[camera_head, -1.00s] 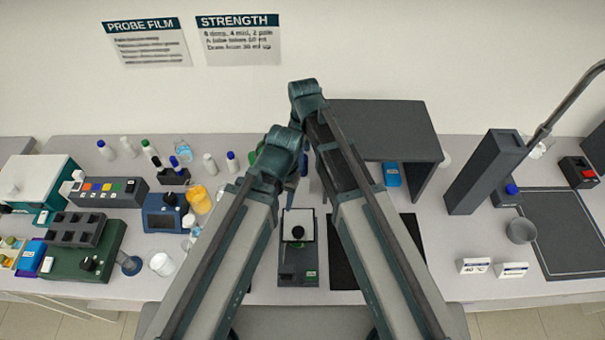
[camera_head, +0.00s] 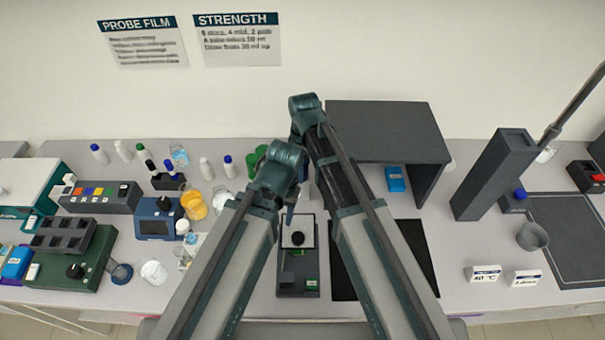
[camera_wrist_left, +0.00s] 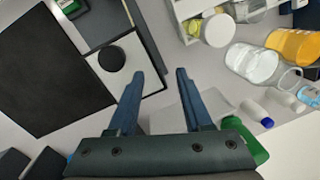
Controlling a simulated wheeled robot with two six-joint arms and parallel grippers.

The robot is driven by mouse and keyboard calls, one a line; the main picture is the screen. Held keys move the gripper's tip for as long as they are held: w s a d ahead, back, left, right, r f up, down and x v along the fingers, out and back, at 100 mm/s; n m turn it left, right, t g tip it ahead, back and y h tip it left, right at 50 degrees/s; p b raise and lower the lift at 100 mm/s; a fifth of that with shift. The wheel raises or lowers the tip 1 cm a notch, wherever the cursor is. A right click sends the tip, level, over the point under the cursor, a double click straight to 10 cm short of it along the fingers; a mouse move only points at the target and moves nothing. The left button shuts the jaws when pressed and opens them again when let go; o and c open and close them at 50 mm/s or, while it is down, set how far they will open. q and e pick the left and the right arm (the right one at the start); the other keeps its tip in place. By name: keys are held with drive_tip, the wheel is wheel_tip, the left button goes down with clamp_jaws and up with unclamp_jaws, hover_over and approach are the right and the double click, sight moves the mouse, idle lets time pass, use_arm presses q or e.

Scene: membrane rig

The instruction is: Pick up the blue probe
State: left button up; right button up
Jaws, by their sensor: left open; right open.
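A small dark stand (camera_head: 168,182) at the left back of the bench holds a blue-topped stick (camera_head: 168,166), which may be the blue probe; it is too small to be sure. My left gripper (camera_head: 290,213) hangs over the middle of the bench near the grey scale-like device, well right of that stand. In the left wrist view its two fingers (camera_wrist_left: 158,75) are apart with nothing between them. My right gripper (camera_head: 303,173) is beside it at the centre, open and partly hidden by my arms.
The device with a black knob (camera_head: 297,239) sits below my grippers, beside a black mat (camera_head: 405,262). A blue meter (camera_head: 157,219), an orange-filled bottle (camera_head: 195,206) and several capped bottles crowd the left. A dark shelf (camera_head: 390,128) stands behind to the right.

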drive_tip(key=c, duration=1.2)
use_arm(q)
drive_tip(key=shift+r, duration=0.2)
use_arm(e)
drive_tip(key=shift+r, duration=0.15)
use_arm(q)
wheel_tip(320, 180, up, 18)
drive_tip(key=p, duration=1.8)
drive_tip(key=shift+f, duration=0.15)
use_arm(e)
wheel_tip(320, 180, up, 18)
use_arm(q)
drive_tip(key=shift+s, duration=0.1)
use_arm(e)
drive_tip(key=shift+f, duration=0.2)
